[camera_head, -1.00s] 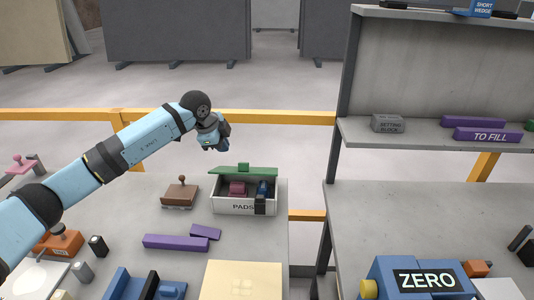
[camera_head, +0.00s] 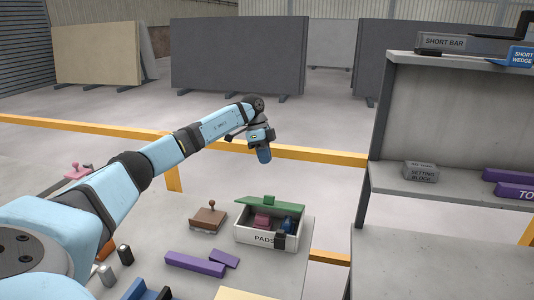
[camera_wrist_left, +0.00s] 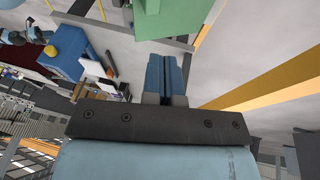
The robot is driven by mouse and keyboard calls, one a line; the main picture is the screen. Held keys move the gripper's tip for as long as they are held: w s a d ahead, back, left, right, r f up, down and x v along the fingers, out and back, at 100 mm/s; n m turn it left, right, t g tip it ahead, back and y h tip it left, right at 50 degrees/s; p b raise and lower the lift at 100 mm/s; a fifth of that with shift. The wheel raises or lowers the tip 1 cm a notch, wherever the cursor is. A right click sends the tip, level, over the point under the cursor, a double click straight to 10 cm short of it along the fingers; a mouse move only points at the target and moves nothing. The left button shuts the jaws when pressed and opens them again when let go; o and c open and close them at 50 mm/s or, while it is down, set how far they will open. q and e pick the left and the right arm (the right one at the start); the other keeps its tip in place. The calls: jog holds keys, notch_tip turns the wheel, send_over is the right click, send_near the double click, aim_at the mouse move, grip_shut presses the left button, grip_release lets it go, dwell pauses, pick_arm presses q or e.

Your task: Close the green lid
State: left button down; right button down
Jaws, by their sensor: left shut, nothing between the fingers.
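The green lid (camera_head: 270,204) stands raised at the back edge of the white box marked PADS (camera_head: 258,238). The box is open, with a dark red item (camera_head: 262,221) and a blue item (camera_head: 287,224) inside. My left gripper (camera_head: 264,155) is shut and empty, pointing down, above and behind the lid, apart from it. In the left wrist view its two blue fingers (camera_wrist_left: 166,75) are together, and a green surface (camera_wrist_left: 180,15), likely the lid, shows at the top. My right gripper is not in view.
A brown stamp (camera_head: 208,218) stands left of the box. Purple bars (camera_head: 195,264) lie in front of it. A yellow rail (camera_head: 310,156) runs behind the table. A grey shelf unit (camera_head: 364,200) stands to the right.

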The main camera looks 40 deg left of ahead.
pick_arm(q)
jog(key=p, duration=0.1)
send_over(268, 200)
jog(key=w+a, duration=0.2)
notch_tip(268, 200, down, 7)
jog(key=shift+w+f, duration=0.1)
jog(key=shift+f, duration=0.1)
jog(key=shift+s+d+f, duration=0.25)
jog(key=shift+s+f, duration=0.05)
jog(key=shift+f, duration=0.35)
jog(key=shift+s, duration=0.1)
jog(key=shift+s+d+f+t, duration=0.15)
jog(key=shift+s+f+t, duration=0.1)
jog(key=shift+s+t, duration=0.05)
jog(key=shift+s+d+f+t+y, duration=0.3)
jog(key=shift+s+f+t+y, duration=0.1)
jog(key=shift+s+f, duration=0.15)
jog(key=s+d+f+t+y+b, duration=0.1)
jog(key=s+f+t, duration=0.1)
jog(key=f, duration=0.3)
jog(key=shift+s+d+f+m+t+b, duration=0.2)
jog(key=shift+s+d+m+t+b, duration=0.1)
jog(key=shift+s+d+b, duration=0.15)
